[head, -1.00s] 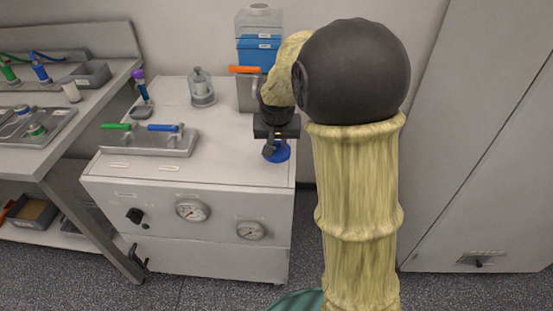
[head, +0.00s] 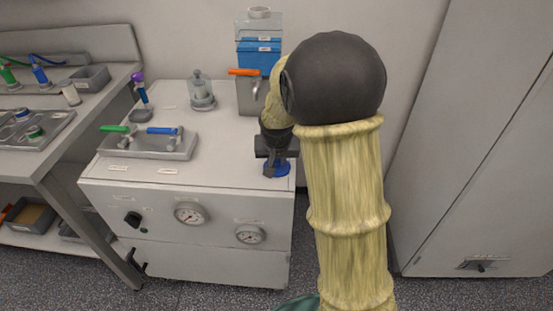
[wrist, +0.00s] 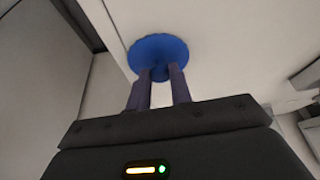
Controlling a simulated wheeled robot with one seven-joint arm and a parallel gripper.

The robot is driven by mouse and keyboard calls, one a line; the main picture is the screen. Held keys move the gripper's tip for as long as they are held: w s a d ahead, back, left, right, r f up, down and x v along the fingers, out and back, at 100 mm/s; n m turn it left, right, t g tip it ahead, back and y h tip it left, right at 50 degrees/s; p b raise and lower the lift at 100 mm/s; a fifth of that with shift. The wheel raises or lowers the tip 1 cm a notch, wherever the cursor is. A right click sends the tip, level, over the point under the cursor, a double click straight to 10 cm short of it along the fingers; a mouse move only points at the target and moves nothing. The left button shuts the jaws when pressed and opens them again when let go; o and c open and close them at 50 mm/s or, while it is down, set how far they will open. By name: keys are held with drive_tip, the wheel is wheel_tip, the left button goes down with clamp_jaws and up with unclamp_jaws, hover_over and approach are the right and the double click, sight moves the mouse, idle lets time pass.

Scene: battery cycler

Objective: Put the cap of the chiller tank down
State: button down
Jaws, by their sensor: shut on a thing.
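The cap is a blue disc (head: 277,171) at the front right of the white cabinet's top (head: 225,150). It also shows in the wrist view (wrist: 158,48), with its knob between the fingers. My gripper (head: 275,160) points down and is shut on the cap. The cap is low over the top, close to its front edge. I cannot tell whether it touches the surface. A clear and blue tank (head: 258,45) with a pale round opening on top stands at the back, partly behind a grey metal box.
The grey box (head: 249,95) has an orange handle. A glass jar (head: 201,92) stands left of it. A metal tray (head: 150,144) with green and blue handled valves lies at the front left. The middle of the top is clear. Gauges (head: 190,213) are on the front face.

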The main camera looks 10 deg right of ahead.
drive_tip(key=shift+f, duration=0.1)
drive_tip(key=c, duration=1.3)
unclamp_jaws()
drive_tip(key=shift+o, duration=0.2)
drive_tip(key=shift+r, duration=0.5)
drive_tip(key=p+v, duration=0.2)
drive_tip(key=v, duration=0.9)
drive_tip(key=shift+s, duration=0.25)
drive_tip(key=shift+a, duration=0.1)
